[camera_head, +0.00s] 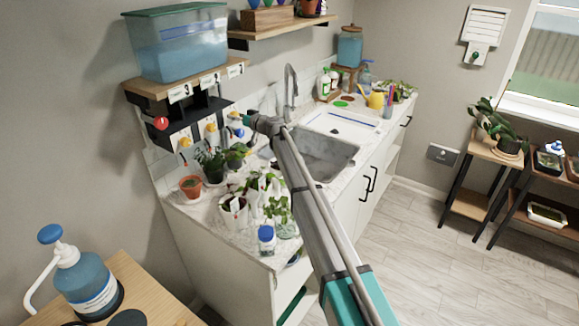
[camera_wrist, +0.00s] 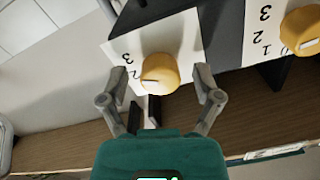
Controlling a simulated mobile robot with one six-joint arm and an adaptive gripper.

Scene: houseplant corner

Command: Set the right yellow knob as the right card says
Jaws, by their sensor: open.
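The right yellow knob (camera_wrist: 162,73) sits on a white dial plate (camera_wrist: 188,38) with a 3 and a 2 readable, upside down in the wrist view. A white pointer line shows on the knob's lower left part, near the 2 side. My gripper (camera_wrist: 160,76) is open, one finger on each side of this knob, with gaps visible. In the head view my gripper (camera_head: 248,120) is at the right end of the black panel, partly hiding the knob. The right card (camera_head: 236,70) hangs on the shelf edge; its figure is too small to read surely.
The middle yellow knob (camera_wrist: 303,32) is close beside my gripper. The left yellow knob (camera_head: 185,142) and a red knob (camera_head: 161,123) are farther left. A water tank (camera_head: 178,43) stands on the shelf above. Potted plants (camera_head: 212,162) crowd the counter below.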

